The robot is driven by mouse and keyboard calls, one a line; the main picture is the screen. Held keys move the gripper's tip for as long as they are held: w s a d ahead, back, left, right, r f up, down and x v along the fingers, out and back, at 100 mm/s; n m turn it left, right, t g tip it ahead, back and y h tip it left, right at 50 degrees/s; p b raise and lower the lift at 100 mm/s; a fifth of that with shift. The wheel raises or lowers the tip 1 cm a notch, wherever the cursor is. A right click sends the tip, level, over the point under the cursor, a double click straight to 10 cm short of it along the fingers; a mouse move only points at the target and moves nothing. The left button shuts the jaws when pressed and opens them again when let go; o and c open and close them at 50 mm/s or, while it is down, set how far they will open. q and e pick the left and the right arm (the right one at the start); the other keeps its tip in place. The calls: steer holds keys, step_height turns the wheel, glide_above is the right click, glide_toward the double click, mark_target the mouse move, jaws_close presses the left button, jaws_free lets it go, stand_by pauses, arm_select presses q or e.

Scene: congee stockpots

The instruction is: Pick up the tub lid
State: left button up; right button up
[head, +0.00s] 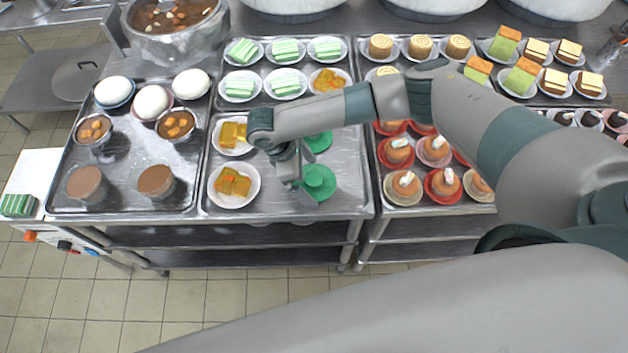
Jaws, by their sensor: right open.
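A round green lid (319,183) with a raised knob lies at the front right of the middle metal tray (274,204). A second green round piece (318,142) lies just behind it, partly hidden by my right arm. I cannot tell for sure which one is the tub lid. My right gripper (296,184) is open and points down at the left edge of the front green lid, close to its knob. Whether the fingers touch the lid is hard to tell. My left gripper is not in view.
Two plates of orange-yellow cake (234,181) stand left of the gripper. Plates of green striped cake (286,83) stand behind. Bowls and cups fill the left tray (128,190). Cupcakes (404,183) crowd the right tray. Bare tray shows in front of the lid.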

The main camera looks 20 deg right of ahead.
mark_target(318, 180)
steer(key=c, duration=0.7)
steer(key=shift+r+b, duration=0.35)
steer(key=shift+r, duration=0.15)
steer(key=r, duration=0.1)
steer(key=r+b, duration=0.1)
steer(key=r, duration=0.1)
steer(key=shift+s, duration=0.25)
steer(key=s+d+r+b, duration=0.2)
steer(key=s+r, duration=0.5)
steer(key=s, duration=0.4)
steer(key=shift+d+b, duration=0.25)
steer(key=shift+b, duration=0.25)
steer(key=shift+w, duration=0.1)
